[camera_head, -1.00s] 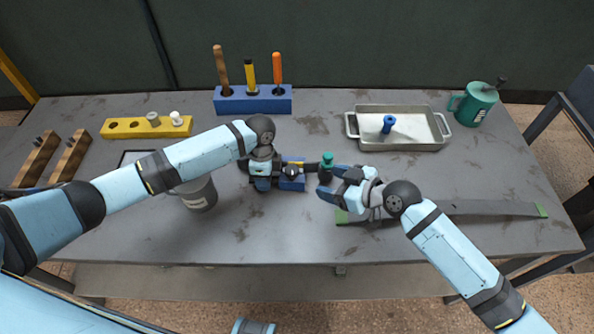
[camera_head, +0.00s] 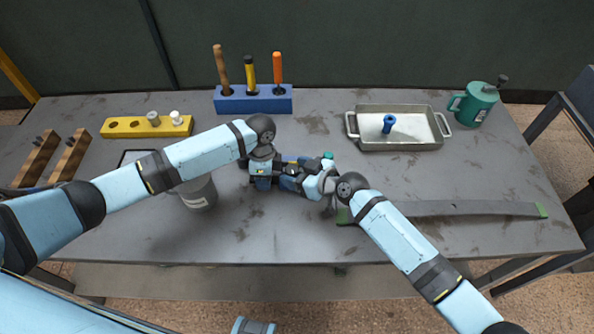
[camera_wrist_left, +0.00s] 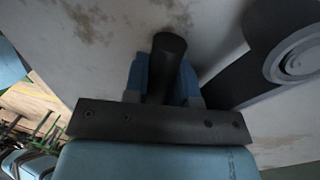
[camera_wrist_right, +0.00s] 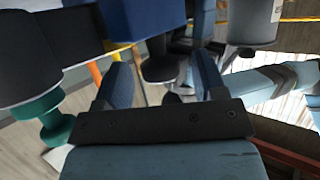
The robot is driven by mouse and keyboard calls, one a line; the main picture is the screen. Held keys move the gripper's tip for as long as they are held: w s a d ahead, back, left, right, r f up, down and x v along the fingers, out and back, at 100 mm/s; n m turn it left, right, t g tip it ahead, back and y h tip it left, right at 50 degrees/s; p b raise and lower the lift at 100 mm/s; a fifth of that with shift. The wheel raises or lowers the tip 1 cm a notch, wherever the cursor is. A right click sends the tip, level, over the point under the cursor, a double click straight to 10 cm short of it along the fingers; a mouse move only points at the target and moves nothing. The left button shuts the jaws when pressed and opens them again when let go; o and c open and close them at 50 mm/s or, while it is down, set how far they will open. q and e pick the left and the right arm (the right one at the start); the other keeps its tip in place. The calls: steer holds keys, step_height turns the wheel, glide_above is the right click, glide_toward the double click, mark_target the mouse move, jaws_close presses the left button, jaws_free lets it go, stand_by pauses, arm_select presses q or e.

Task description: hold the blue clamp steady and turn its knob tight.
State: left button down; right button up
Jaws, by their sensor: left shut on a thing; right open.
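The blue clamp (camera_head: 288,166) stands on the bench between my two grippers, mostly covered by them in the head view. Its blue body (camera_wrist_right: 145,14) shows at the top of the right wrist view. The black knob (camera_wrist_right: 162,66) hangs below that body, between the fingers of my right gripper (camera_wrist_right: 160,82), which is open around it; contact cannot be told. My left gripper (camera_head: 264,178) is shut at the clamp's left side. In the left wrist view a black cylinder (camera_wrist_left: 170,55) lies between its blue fingers. The gripped part is largely hidden.
A green spool-shaped piece (camera_head: 328,155) stands just right of the clamp. A grey cup (camera_head: 198,192) is under my left arm. A dark strip (camera_head: 450,208) lies at right. A tray (camera_head: 420,140), a blue tool rack (camera_head: 252,104) and a yellow block (camera_head: 146,131) are behind.

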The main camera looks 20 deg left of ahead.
steer(key=c, duration=0.9)
steer(key=shift+s+a+m+t+h, duration=0.15)
steer(key=shift+m+t+h, duration=0.15)
steer(key=shift+m+t, duration=0.3)
steer(key=shift+m+t+h, duration=0.6)
steer(key=shift+m+t, duration=0.3)
